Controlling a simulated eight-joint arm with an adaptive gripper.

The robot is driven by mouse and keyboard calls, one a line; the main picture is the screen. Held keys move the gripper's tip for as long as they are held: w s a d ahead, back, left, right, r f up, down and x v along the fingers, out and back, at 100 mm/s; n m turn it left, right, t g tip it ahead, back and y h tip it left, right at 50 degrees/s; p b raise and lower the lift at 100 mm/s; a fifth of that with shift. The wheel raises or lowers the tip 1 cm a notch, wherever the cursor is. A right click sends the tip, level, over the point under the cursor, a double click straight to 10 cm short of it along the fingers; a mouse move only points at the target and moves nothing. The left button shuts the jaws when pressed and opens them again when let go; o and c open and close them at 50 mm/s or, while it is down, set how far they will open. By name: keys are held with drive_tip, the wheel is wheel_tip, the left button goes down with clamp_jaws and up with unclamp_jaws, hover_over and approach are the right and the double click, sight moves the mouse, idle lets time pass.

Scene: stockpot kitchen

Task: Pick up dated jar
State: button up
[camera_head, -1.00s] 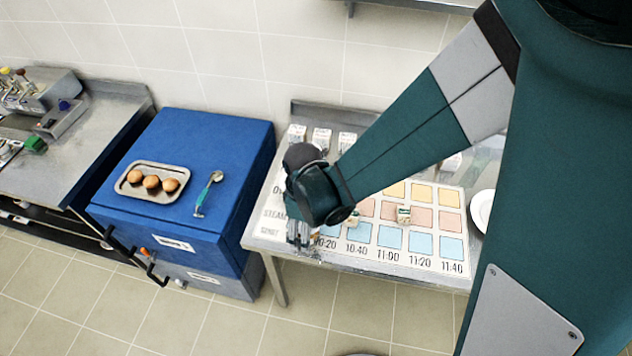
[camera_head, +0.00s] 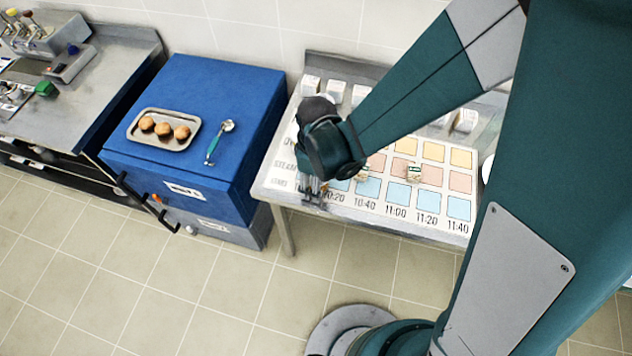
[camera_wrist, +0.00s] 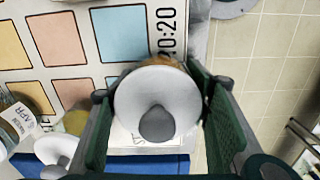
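In the wrist view, a jar with a round white lid and grey knob (camera_wrist: 155,105) stands between the two teal fingers of my gripper (camera_wrist: 150,85). A sliver of its amber side shows past the lid; any date label on it is hidden. The fingers are spread on either side of the lid, with only a narrow gap visible; contact lower down is hidden. More jars stand at the left edge, one with a label reading "APR" (camera_wrist: 18,118). In the head view, my gripper (camera_head: 312,190) is low at the steel table's front left corner.
A printed grid mat (camera_head: 397,211) with times and coloured squares covers the table, with a small carton (camera_head: 414,172) on it. More cartons (camera_head: 336,90) line the back.

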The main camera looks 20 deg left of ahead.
drive_tip(key=c, duration=0.5)
drive_tip(key=shift+r, duration=0.1)
drive_tip(key=shift+r+p, duration=0.5)
drive_tip(key=shift+r, duration=4.4)
